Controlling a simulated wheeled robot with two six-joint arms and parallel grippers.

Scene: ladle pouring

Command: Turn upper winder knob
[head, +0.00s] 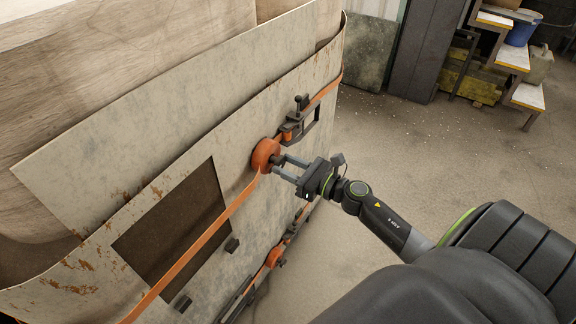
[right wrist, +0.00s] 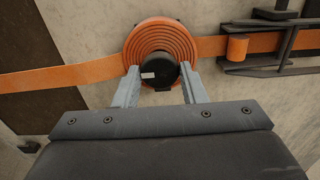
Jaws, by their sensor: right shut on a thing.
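The upper winder (head: 265,155) is an orange coil of strap on the upright, rust-stained panel. In the right wrist view the coil (right wrist: 140,38) surrounds a black round knob (right wrist: 158,70) with a small white label. My right gripper (head: 281,166) reaches in from the right, with its two grey fingers at the winder. In the right wrist view the fingertips (right wrist: 160,78) are on either side of the knob, shut on it. The knob's far side is hidden. My left gripper is not in view.
An orange strap (head: 215,226) runs across the panel through the winder to a black buckle frame (head: 300,123). A second, lower winder (head: 274,256) sits below. A dark square opening (head: 175,225) is at left. Concrete floor (head: 420,150) is clear at right; steps (head: 513,57) stand behind.

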